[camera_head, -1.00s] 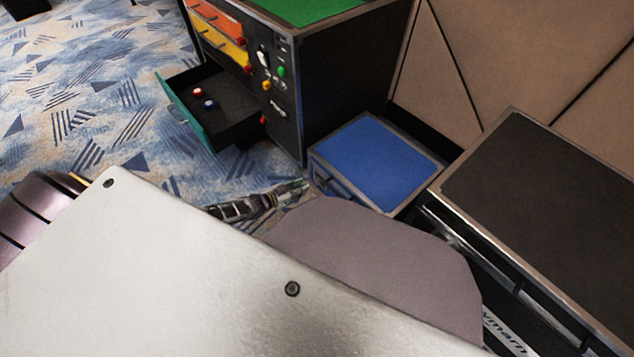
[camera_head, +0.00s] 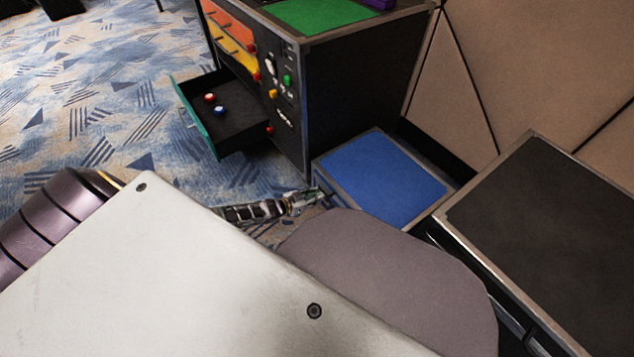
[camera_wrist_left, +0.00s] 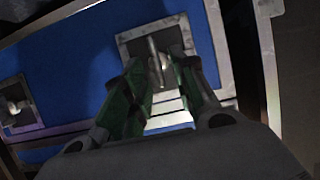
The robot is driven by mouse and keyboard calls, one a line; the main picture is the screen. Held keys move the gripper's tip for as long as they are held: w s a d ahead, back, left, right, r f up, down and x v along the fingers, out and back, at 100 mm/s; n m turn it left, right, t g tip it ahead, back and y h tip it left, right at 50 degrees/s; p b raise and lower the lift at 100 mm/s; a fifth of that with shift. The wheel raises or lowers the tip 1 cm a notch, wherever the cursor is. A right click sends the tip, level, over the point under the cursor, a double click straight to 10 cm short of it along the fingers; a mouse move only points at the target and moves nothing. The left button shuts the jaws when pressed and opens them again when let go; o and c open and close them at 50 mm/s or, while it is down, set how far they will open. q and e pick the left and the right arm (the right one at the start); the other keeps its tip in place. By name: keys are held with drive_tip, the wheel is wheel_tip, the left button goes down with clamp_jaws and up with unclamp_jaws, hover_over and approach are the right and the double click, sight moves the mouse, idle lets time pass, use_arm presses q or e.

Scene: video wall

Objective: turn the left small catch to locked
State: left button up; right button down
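A low box with a blue top (camera_head: 385,178) stands on the floor. Its blue face fills much of the left wrist view (camera_wrist_left: 85,50). Two small catches on metal plates show there: one at the left edge (camera_wrist_left: 14,104) and one near the top middle (camera_wrist_left: 153,52). I cannot tell for sure which is the left one. My left gripper (camera_head: 316,195) is at the box's front. Its green-padded fingers (camera_wrist_left: 160,72) are apart, with the middle catch's thin upright tab between or just beyond their tips. Contact is unclear. My right gripper is not in view.
A black cabinet (camera_head: 355,85) with an open teal-fronted drawer (camera_head: 240,118) stands behind the box. A dark-topped case (camera_head: 560,235) is close at right. A tan panelled wall (camera_head: 520,70) is behind. Open carpet (camera_head: 95,110) lies at left.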

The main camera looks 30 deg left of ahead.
use_arm(q)
clamp_jaws()
